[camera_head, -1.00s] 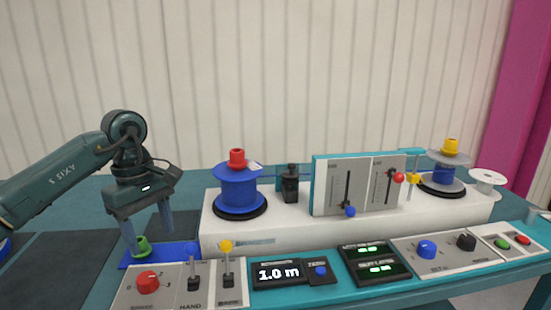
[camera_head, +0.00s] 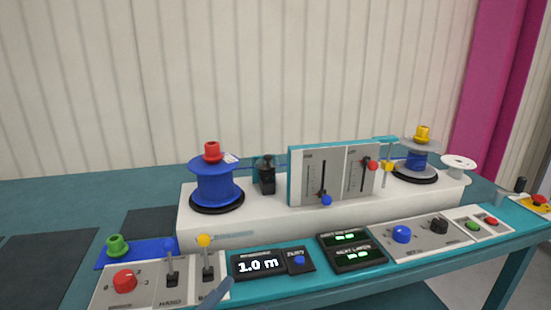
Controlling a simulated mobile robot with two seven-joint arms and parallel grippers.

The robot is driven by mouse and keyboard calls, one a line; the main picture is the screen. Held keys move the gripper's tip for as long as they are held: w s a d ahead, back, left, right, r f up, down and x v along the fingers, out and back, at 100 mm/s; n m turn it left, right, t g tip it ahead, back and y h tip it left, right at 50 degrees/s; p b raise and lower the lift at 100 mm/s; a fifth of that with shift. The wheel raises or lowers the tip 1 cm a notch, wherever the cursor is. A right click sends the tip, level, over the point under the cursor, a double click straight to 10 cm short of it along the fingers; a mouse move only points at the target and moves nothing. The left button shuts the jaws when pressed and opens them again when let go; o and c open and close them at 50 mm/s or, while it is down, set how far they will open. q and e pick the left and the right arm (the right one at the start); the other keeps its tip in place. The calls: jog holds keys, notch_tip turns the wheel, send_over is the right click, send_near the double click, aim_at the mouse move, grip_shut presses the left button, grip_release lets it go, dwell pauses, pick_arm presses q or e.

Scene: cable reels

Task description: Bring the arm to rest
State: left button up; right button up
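My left arm no longer shows as a whole. A single grey-blue finger (camera_head: 215,293), seemingly of my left gripper, pokes in at the bottom edge, in front of the control panel. The rest of that gripper is below the picture, so its opening is hidden. Nothing is seen held by it. My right gripper is out of view.
The teal bench carries a blue reel (camera_head: 216,186) with a red cap, a grey reel (camera_head: 418,160) with a yellow cap, and a slider panel (camera_head: 334,176). A green knob (camera_head: 117,245) stands on a blue plate (camera_head: 150,252). A display (camera_head: 258,264) reads 1.0 m.

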pick_arm(q)
jog(key=s+a+f+n+g+y, duration=0.2)
jog(key=s+a+f+n+y, duration=0.25)
jog(key=f+n, duration=0.4)
jog(key=s+a+f+n+g+y, duration=0.3)
jog(key=s+f+n+y, duration=0.3)
jog(key=n, duration=0.3)
jog(key=r+p, duration=0.1)
jog(key=p, duration=0.4)
jog(key=w+r+m+g+p, duration=0.1)
jog(key=p, duration=0.3)
jog(key=a+r+p, duration=0.1)
jog(key=p, duration=0.4)
jog(key=shift+w+r+m+g+y+p, duration=0.15)
jog(key=shift+m+g+y+p, duration=0.2)
jog(key=shift+g, duration=0.05)
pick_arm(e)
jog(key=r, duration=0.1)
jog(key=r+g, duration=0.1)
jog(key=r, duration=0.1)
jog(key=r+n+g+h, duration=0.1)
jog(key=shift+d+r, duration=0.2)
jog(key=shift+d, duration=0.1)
